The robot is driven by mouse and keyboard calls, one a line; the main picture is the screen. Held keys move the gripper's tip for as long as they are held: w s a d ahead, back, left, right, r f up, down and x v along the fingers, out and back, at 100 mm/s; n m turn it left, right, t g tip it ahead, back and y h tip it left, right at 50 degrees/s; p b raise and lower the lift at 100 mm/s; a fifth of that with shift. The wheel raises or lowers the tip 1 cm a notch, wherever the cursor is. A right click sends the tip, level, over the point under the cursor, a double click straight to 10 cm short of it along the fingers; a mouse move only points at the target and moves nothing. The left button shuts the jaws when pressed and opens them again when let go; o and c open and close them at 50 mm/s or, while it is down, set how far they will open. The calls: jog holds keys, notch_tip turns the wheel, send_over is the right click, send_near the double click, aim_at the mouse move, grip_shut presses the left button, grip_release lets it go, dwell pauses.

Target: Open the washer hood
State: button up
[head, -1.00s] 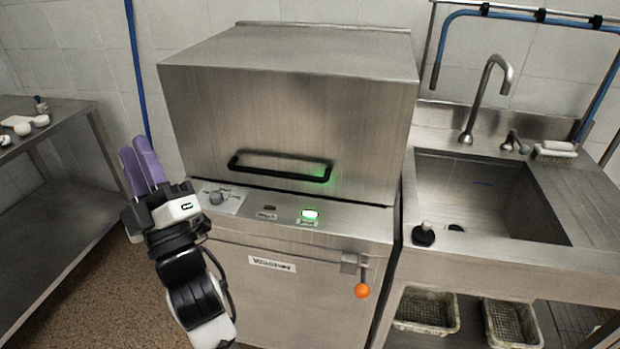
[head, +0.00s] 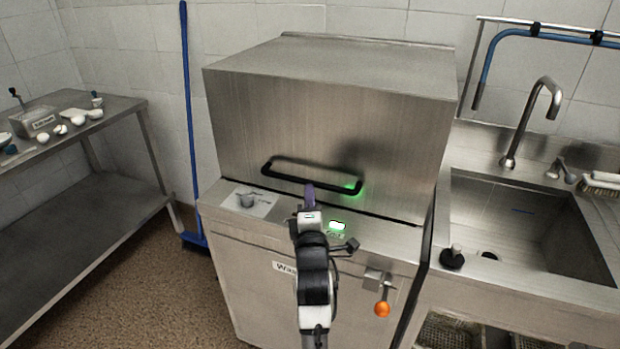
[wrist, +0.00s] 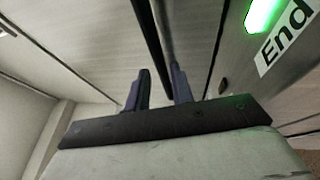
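The washer hood (head: 320,110) is a large brushed-steel box, down on the washer body (head: 250,265). Its black bar handle (head: 285,178) runs across the lower front. In the wrist view the two fingers (wrist: 160,85) stand apart. The black handle bar (wrist: 152,45) shows in line with the gap between them. I cannot tell how deep it sits in the gap or whether they touch.
The control panel has a green light (head: 336,226), also beside an "End" label in the wrist view (wrist: 262,14). An orange-knobbed lever (head: 382,308) is on the front. A sink (head: 510,215) adjoins at right. A steel table (head: 85,135) is at left, with open floor between.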

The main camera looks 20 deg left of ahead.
aim_at(309, 182)
jog(key=shift+p+x, duration=0.45)
jog(key=shift+x, duration=2.35)
grip_shut()
